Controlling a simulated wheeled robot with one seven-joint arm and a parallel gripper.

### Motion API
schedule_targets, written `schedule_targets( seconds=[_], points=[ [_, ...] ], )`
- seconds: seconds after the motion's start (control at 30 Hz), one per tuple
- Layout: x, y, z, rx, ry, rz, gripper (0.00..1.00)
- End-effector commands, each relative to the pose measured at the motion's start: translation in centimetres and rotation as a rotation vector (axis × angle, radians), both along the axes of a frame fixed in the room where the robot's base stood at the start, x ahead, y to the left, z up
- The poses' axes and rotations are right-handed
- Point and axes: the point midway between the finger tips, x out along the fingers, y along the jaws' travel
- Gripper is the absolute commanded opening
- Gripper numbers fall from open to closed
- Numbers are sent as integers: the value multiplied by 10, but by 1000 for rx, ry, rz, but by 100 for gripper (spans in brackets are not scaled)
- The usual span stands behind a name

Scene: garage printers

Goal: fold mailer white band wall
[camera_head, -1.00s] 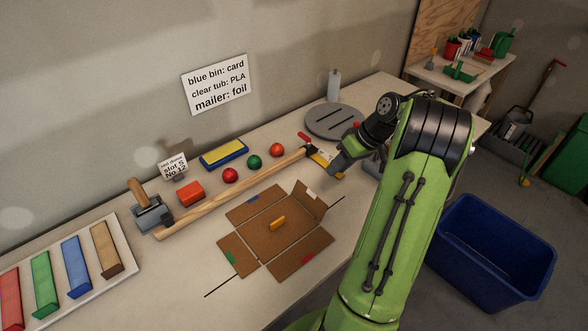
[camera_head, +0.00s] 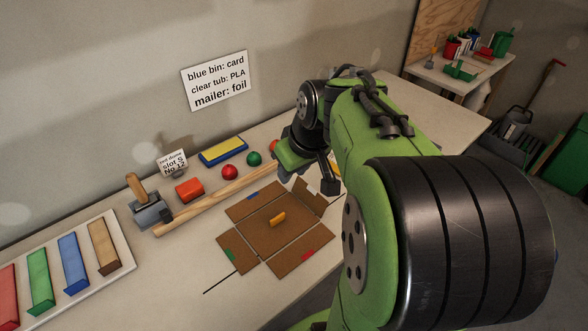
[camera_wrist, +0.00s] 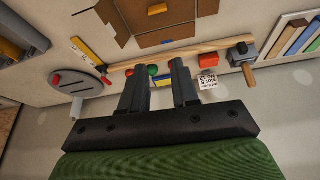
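The cardboard mailer (camera_head: 272,238) lies opened out on the bench with an orange piece (camera_head: 278,219) on its floor. Its wall with the white band (camera_head: 312,190) is at the back right and looks partly raised; my arm is close to it in this view. The blue-band wall (camera_head: 252,197), green-band wall (camera_head: 230,254) and red-band wall (camera_head: 307,258) lie spread out. In the wrist view the mailer (camera_wrist: 190,25) is at the top, beyond the fingers. My gripper (camera_wrist: 161,75) is open and empty, above the bench's back side. Its fingertips are unclear in the head view.
A long wooden rail (camera_head: 215,203) runs behind the mailer, with red (camera_head: 230,172) and green (camera_head: 254,159) balls behind it. A slate-grey vise-like block (camera_head: 148,214) is left. A round grey slotted disc (camera_wrist: 78,82) shows in the wrist view. Signs are on the wall and bench.

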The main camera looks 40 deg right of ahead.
Motion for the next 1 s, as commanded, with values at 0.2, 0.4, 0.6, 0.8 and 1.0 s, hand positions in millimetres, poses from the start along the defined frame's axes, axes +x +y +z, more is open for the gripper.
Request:
schedule_targets(
  seconds=[0.2, 0.4, 0.6, 0.8, 1.0],
  points=[
    [-1, 1, 0, -2, -2, -1, 30],
    [12, -14, -5, 33, 24, -3, 30],
    [41, -99, -45, 241, 84, 16, 30],
    [19, -180, -93, 423, 34, 43, 30],
    [6, -199, -111, 463, 2, 55, 30]
  ],
)
